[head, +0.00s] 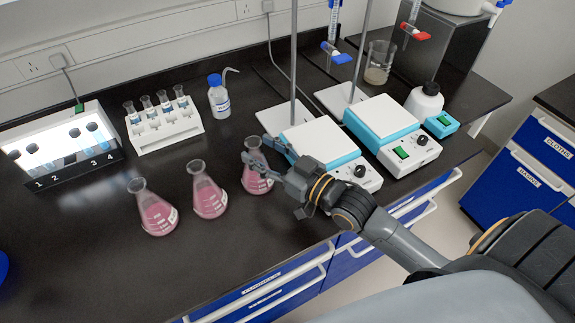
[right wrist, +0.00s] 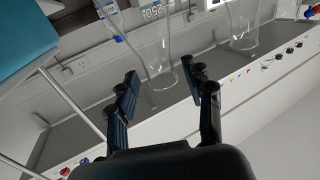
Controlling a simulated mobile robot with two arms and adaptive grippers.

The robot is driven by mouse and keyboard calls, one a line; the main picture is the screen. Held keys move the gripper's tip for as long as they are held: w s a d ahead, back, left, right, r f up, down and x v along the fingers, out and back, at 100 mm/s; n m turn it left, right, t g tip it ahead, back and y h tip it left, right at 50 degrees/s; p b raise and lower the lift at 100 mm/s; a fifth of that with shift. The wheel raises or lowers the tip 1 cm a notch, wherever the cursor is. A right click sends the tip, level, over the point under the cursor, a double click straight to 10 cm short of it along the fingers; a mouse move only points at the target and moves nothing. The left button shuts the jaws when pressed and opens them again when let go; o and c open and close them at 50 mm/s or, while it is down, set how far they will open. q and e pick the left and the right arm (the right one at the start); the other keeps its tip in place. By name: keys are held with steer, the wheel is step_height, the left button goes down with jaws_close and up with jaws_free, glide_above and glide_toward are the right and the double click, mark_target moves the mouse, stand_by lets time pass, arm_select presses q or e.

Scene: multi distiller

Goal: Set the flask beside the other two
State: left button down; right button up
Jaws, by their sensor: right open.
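Three conical flasks with pink liquid stand upright in a loose row on the black bench in the head view: the left flask (head: 157,215), the middle flask (head: 208,199) and the right flask (head: 255,183). My right gripper (head: 262,151) is at the right flask, its open fingers by the neck and upper body and partly covering it. Whether they touch the glass I cannot tell. The right wrist view also shows the open right gripper (right wrist: 160,88), with clear glassware behind the fingers. My left gripper is not in view.
Behind the flasks stand a tube rack (head: 165,128), a lit numbered rack (head: 58,150) and a wash bottle (head: 219,98). Two teal-and-white hotplates (head: 322,146) (head: 385,122) with stands are to the right. The bench's front left is clear.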

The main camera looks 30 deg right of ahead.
steer(key=b+v, duration=0.1)
steer(key=v, duration=0.8)
